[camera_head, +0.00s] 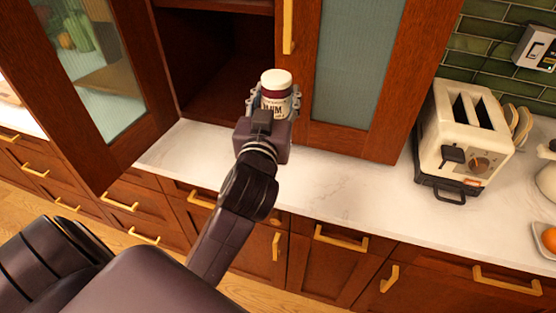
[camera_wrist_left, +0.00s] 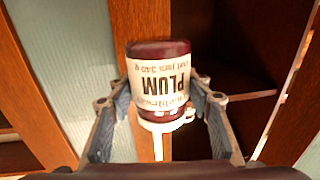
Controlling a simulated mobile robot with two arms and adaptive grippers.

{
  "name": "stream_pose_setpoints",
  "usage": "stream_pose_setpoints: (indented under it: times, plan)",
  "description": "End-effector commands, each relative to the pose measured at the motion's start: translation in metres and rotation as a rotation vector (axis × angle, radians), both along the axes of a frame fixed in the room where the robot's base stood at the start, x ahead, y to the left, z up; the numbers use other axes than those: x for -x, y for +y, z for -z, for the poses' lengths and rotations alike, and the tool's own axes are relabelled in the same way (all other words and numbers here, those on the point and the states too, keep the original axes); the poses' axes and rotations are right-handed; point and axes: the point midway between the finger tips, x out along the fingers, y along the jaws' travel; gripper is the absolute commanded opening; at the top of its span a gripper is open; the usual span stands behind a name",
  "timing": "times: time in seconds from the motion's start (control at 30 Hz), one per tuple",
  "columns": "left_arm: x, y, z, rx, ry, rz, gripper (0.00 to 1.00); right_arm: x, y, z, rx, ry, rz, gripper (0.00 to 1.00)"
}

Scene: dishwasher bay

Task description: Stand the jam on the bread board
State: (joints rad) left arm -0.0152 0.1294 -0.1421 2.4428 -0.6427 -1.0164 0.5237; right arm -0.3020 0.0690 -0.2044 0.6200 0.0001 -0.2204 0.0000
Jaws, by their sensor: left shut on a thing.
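The jam (camera_head: 276,84) is a dark plum jar with a white lid and a pale label reading PLUM. In the head view it is upright, lid up, in front of the open cupboard. My left gripper (camera_head: 272,100) is shut on it, one finger on each side. In the left wrist view the jam (camera_wrist_left: 160,82) appears inverted between the fingers of the left gripper (camera_wrist_left: 160,110). I cannot make out a bread board in either view. My right gripper is out of view.
The open cupboard (camera_head: 218,62) has its glass door (camera_head: 125,90) swung out to the left. A closed glass door (camera_head: 358,60) is to the right. A cream toaster (camera_head: 462,135) stands on the white counter (camera_head: 345,185). Bare counter lies between it and my arm.

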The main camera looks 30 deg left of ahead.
Motion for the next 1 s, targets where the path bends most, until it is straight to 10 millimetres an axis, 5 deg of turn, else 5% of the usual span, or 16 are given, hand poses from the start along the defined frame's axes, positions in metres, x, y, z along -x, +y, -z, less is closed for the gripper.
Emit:
stream_pose_setpoints:
  times: [0.4,1.0]
  plan:
    - [0.001,0.0,0.108,-0.006,0.006,0.002,0.03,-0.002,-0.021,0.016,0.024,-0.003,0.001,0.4]
    - [0.0,-0.001,0.181,-0.004,0.001,0.002,0.03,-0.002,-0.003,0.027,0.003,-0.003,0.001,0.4]
